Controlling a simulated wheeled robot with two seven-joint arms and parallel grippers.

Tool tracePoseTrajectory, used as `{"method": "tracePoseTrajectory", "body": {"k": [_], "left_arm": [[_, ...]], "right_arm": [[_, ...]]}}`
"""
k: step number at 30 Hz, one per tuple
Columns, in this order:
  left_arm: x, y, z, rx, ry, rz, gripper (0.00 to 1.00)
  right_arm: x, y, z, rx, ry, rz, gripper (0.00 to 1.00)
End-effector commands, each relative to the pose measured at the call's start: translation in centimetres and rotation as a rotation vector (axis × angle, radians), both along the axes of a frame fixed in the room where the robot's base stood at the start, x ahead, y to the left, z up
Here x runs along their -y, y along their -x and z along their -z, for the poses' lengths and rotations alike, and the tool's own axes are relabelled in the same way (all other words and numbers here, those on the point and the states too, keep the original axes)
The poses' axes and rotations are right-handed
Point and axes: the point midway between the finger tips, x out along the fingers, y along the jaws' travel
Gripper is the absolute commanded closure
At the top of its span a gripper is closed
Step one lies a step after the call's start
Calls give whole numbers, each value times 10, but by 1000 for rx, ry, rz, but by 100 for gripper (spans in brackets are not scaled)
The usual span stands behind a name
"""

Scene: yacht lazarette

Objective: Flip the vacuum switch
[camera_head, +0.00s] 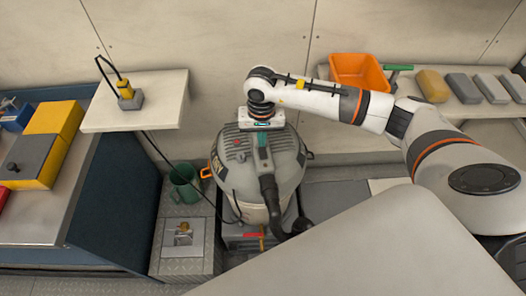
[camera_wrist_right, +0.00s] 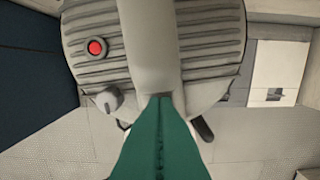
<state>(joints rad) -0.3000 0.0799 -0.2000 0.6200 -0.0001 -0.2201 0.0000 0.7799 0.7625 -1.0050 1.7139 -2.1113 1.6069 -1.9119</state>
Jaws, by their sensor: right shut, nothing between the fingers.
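The vacuum (camera_head: 285,170) stands upright on the floor, a grey drum with a ribbed lid, a handle and a dark hose. In the right wrist view its lid (camera_wrist_right: 215,45) carries a round red button or light (camera_wrist_right: 96,47) and a small grey knob (camera_wrist_right: 107,98) below it. I cannot tell which of these is the switch. My right gripper (camera_head: 264,160) points down over the lid. Its green fingers (camera_wrist_right: 159,100) are shut and empty, in front of the lid's handle (camera_wrist_right: 150,45), to the right of the knob. Contact with the handle cannot be told. My left gripper is out of view.
A small shelf (camera_head: 165,100) with a yellow-and-grey corded device is left of the vacuum. An orange bin (camera_head: 358,70) and several blocks are on the right shelf. A grey panel (camera_head: 380,250) fills the foreground.

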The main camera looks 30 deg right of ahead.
Motion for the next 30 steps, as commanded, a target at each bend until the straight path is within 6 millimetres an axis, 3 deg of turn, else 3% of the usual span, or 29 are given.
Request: {"method": "tracePoseTrajectory", "body": {"k": [20,30], "left_arm": [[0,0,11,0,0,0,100],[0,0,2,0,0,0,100]], "right_arm": [[0,0,11,0,0,0,100],[0,0,-6,0,0,0,100]]}}
